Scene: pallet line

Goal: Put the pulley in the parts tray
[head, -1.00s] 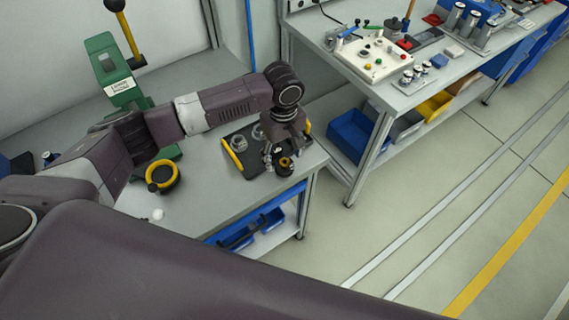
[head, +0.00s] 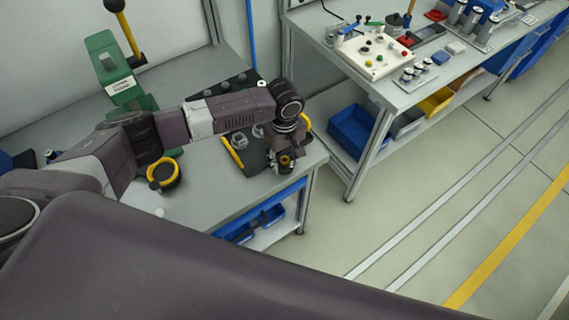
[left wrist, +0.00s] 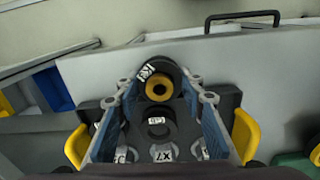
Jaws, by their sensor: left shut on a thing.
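The pulley (left wrist: 147,72), black with a yellow-orange hub, sits between the fingertips of my left gripper (left wrist: 160,92) in the left wrist view. In the head view my left gripper (head: 284,166) is shut on it, over the right end of the parts tray. The parts tray (head: 254,161) is black with yellow handles and lies near the bench's right end. In the left wrist view the tray (left wrist: 228,101) shows behind the fingers, with a black labelled part (left wrist: 157,132) below the pulley. I cannot tell whether the pulley touches the tray. My right gripper is not in view.
Ring-shaped metal parts (head: 240,141) lie in the tray's left part. A green press (head: 113,72) and a black-and-yellow round part (head: 163,173) stand to the left. A second bench (head: 335,50) stands across a gap. The bench front is mostly clear.

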